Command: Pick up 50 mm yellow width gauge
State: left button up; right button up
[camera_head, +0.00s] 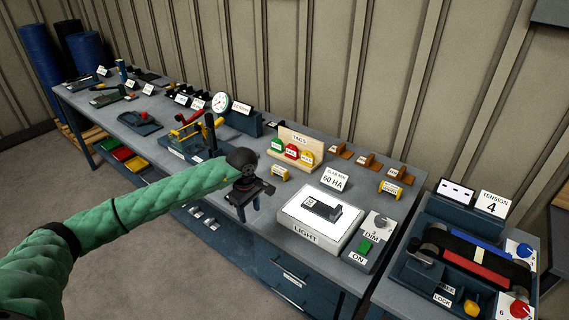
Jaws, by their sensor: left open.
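Two small yellow blocks with white labels could be width gauges. The other yellow block (391,189) sits near the bench's right end. Their labels are too small to read, so I cannot tell which is 50 mm. My left gripper (243,213) is open and empty, fingers pointing down, near the bench's front edge. It is in front of and left of the nearer yellow block, apart from it. My right gripper is not in view.
A white light box (300,228) with a dark object on it stands right of my left gripper. A tag board (299,142) and a 60 HA card (334,180) stand behind. A red-handled tool (187,130) is to the left. A belt machine (470,255) stands far right.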

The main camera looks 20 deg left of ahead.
aim_at(275, 169)
jog(key=i, duration=1)
